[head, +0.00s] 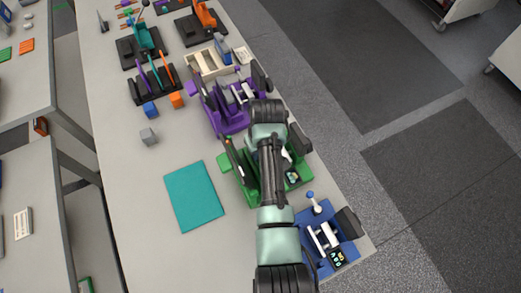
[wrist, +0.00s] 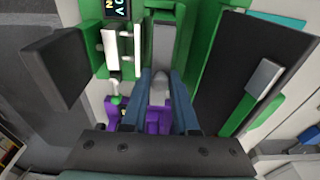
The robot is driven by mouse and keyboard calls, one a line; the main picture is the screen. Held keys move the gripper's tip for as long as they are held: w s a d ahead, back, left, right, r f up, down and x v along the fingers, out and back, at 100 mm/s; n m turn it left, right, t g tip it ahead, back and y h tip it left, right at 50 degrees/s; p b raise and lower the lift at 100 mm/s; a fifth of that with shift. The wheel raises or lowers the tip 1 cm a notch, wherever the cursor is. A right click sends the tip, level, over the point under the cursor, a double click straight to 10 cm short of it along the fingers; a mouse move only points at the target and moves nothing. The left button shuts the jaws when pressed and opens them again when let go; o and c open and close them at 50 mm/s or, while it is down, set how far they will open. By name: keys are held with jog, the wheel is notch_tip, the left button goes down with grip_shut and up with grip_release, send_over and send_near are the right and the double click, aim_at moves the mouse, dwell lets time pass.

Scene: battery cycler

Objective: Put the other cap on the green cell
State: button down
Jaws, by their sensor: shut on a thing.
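The green cell (head: 246,187) stands on the table in the head view, largely covered by my arm. In the wrist view the green cell (wrist: 198,45) fills the upper middle, with a white handle bar and a small display at its left. My gripper (wrist: 164,82) is over it, blue fingers pointing at its middle. They are shut on a small grey piece (wrist: 159,86), mostly hidden between them. I cannot tell whether this is a cap, or whether it touches the cell. In the head view the fingertips are hidden behind my arm.
The purple cell (head: 232,119) and blue cell (head: 341,248) stand close on either side. A dark panel (wrist: 66,66) rises left of my fingers.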

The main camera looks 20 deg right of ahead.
jog(key=shift+c, duration=0.6)
grip_release()
jog(key=shift+r, duration=0.15)
jog(key=shift+r+p, duration=3.45)
grip_shut()
